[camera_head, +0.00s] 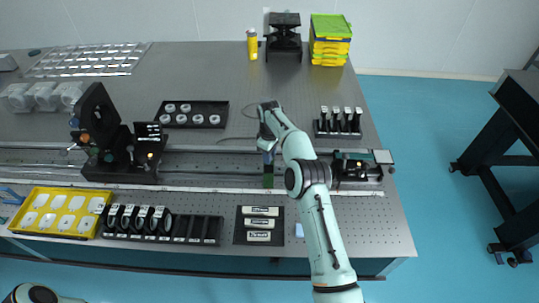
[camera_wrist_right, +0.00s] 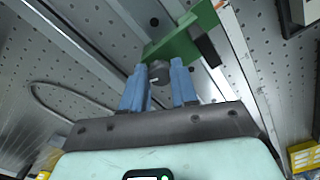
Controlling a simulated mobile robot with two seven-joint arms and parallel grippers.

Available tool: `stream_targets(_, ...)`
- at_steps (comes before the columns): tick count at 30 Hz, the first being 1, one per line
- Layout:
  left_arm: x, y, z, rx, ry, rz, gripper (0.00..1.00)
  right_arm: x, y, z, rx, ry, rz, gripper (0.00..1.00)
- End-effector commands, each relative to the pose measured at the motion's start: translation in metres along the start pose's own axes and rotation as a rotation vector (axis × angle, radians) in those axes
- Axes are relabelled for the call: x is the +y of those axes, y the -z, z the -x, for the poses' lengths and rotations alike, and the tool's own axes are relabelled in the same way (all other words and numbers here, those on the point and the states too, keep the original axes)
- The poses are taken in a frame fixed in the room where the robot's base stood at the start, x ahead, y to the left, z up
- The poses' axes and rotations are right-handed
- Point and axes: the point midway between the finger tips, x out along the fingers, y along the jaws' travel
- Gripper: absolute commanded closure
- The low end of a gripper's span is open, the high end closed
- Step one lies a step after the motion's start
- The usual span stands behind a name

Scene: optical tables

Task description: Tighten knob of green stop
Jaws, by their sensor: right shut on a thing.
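The green stop (camera_wrist_right: 188,36) sits on the metal rail and is seen from close up in the right wrist view. In the head view only a small green part (camera_head: 268,182) shows below my right gripper (camera_head: 267,152). A dark grey knob (camera_wrist_right: 159,73) sticks out of the stop toward my right gripper (camera_wrist_right: 159,76). Its two blue fingers stand on either side of the knob and are shut on it. My left gripper is out of view; a piece of my left arm shows at the bottom left corner of the head view.
The rail (camera_head: 218,150) runs across the table. A black optical mount (camera_head: 105,135) stands on it at left, and a black-and-silver device (camera_head: 357,167) at right. A tray of white round parts (camera_head: 190,101), a black plate with labelled pieces (camera_head: 238,225) and a yellow tray (camera_head: 29,228) lie around it.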

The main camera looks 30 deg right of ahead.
Motion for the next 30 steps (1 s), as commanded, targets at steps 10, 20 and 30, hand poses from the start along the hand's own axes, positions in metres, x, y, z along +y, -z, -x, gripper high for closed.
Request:
stream_targets(10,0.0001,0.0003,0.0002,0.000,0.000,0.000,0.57,0.0006,0.0017,0.0017,0.005,-0.003,0.225,1.00)
stream_targets(20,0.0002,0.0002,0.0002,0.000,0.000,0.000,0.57,0.0005,0.0021,0.0018,0.006,-0.003,0.310,1.00)
stream_targets(30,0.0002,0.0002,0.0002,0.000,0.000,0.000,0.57,0.0004,0.0022,0.0018,0.006,-0.003,0.317,1.00)
